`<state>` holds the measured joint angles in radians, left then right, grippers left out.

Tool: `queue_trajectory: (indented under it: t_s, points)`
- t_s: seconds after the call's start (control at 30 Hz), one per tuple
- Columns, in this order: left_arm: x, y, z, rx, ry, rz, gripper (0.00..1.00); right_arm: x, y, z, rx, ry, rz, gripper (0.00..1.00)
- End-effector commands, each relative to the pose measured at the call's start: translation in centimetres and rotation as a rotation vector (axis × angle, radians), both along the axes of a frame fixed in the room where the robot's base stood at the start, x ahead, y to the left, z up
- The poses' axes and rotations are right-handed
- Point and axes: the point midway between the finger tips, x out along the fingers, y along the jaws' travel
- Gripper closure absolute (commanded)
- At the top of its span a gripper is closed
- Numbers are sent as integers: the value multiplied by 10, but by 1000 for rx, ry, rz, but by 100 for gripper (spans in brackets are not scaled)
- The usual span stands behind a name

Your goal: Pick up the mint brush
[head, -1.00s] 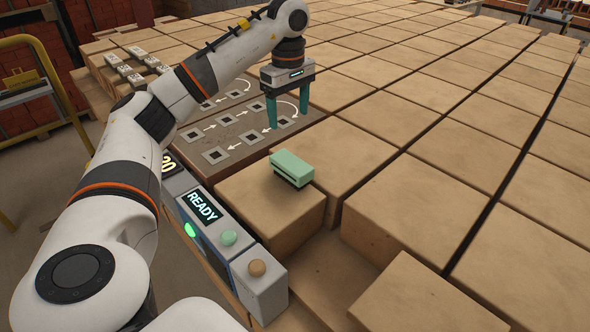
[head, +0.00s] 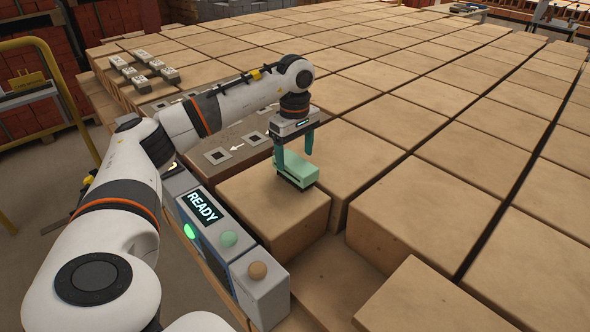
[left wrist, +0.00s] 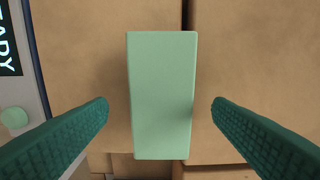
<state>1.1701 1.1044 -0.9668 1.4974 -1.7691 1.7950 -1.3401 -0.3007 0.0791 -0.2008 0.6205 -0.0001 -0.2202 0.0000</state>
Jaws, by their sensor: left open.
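The mint brush (head: 299,169) is a pale green block with a dark underside. It lies on top of a tan box near the middle of the head view. My left gripper (head: 293,162) is open right at the brush, with teal fingers pointing down. In the left wrist view the brush (left wrist: 161,95) lies lengthwise between the two open fingers of the left gripper (left wrist: 160,108). A gap shows on each side, so neither finger appears to touch it. My right gripper is not in view.
A tan box (head: 265,208) bears the brush. A control unit with a READY display (head: 203,208) and round knobs stands just left of it. A grey board with square marks and arrows (head: 235,145) lies behind. Lower boxes (head: 420,300) are at the front right.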

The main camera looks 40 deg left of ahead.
Motion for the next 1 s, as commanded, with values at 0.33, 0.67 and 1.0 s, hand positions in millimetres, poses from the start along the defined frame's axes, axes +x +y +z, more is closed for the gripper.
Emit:
queue_trajectory:
  t_s: [0.33,0.67,1.0]
  points:
    - [1,1,-39,1,0,1,25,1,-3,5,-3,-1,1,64]
    - [1,1,-39,0,0,1,48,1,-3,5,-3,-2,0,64]
    - [1,1,-39,0,-1,1,76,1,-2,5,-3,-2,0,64]
